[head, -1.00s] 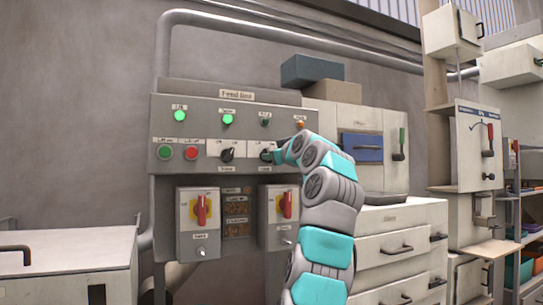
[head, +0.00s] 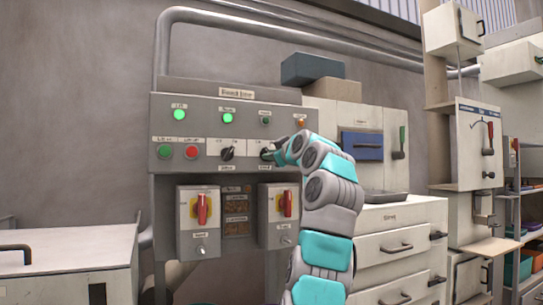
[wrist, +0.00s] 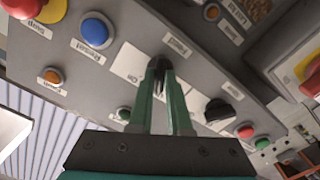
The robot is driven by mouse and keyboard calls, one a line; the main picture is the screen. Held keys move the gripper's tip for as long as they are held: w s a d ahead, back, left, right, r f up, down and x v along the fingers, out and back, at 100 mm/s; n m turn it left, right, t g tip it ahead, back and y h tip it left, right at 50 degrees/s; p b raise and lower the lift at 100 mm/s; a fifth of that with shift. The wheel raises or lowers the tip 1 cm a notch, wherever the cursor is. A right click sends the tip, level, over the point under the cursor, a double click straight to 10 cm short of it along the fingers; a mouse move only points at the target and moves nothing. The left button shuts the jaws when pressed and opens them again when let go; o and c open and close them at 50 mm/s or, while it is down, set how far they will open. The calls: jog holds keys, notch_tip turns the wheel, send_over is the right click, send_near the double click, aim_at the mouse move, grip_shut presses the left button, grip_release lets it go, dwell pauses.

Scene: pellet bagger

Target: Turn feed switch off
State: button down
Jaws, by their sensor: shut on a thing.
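The feed line panel (head: 208,133) stands ahead with a lower row of buttons and two black rotary switches. The right rotary switch (wrist: 157,64) is between my gripper's fingertips, and my gripper (wrist: 159,75) is shut on its knob. In the head view, my gripper (head: 269,153) reaches this switch from the right and hides part of it. The left rotary switch (head: 227,154) is free and also shows in the wrist view (wrist: 219,110).
Two lamps on the panel glow green, the left lamp (head: 179,115) and the middle lamp (head: 228,118). A green button (head: 165,152) and a red button (head: 191,152) sit at left. Red-handled isolator boxes (head: 198,222) hang below. A blue button (wrist: 96,31) is near my fingers.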

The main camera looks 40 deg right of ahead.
jog(key=c, duration=0.9)
grip_release()
jog(key=shift+o, duration=0.2)
jog(key=b+v, duration=0.2)
jog(key=v, duration=0.5)
jog(key=shift+s+a, duration=0.15)
jog(key=shift+s, duration=0.25)
